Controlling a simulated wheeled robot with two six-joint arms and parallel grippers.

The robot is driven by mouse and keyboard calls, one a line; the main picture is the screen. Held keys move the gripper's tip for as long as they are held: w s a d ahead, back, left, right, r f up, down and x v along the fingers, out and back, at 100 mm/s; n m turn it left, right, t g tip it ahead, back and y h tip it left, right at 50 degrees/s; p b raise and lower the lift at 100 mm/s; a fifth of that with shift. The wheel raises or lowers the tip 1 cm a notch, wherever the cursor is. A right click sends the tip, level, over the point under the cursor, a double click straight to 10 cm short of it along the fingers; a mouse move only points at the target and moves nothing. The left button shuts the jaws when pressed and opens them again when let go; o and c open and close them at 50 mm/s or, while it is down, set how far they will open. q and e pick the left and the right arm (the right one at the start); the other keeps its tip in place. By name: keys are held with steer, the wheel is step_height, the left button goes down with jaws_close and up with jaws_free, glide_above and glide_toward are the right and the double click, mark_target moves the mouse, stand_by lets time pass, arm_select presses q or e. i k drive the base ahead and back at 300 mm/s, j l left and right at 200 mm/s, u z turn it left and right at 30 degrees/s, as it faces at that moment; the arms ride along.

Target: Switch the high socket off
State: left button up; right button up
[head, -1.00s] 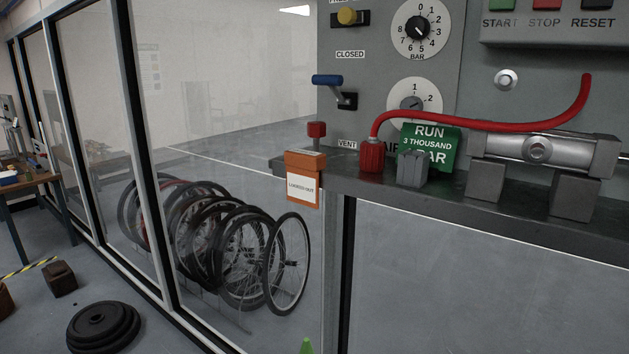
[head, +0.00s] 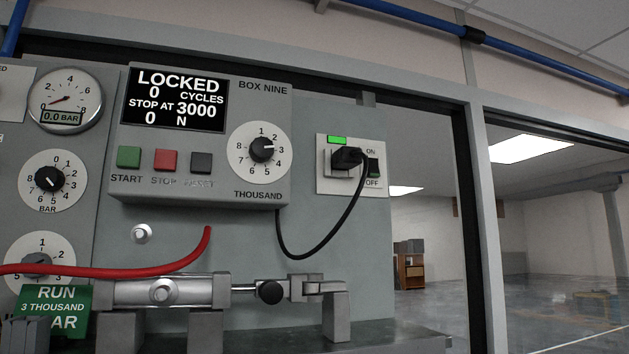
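The high socket (head: 325,183) is a pale plate on the grey panel, right of the control box. A black plug (head: 346,158) sits in it, with a black cable looping down to the box. A green indicator (head: 337,140) at the plate's top looks lit. I cannot tell the rocker's tilt at this size.
The space in front of the socket looks clear.

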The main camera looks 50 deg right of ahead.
mark_target(373, 170)
steer(key=z, duration=1.85)
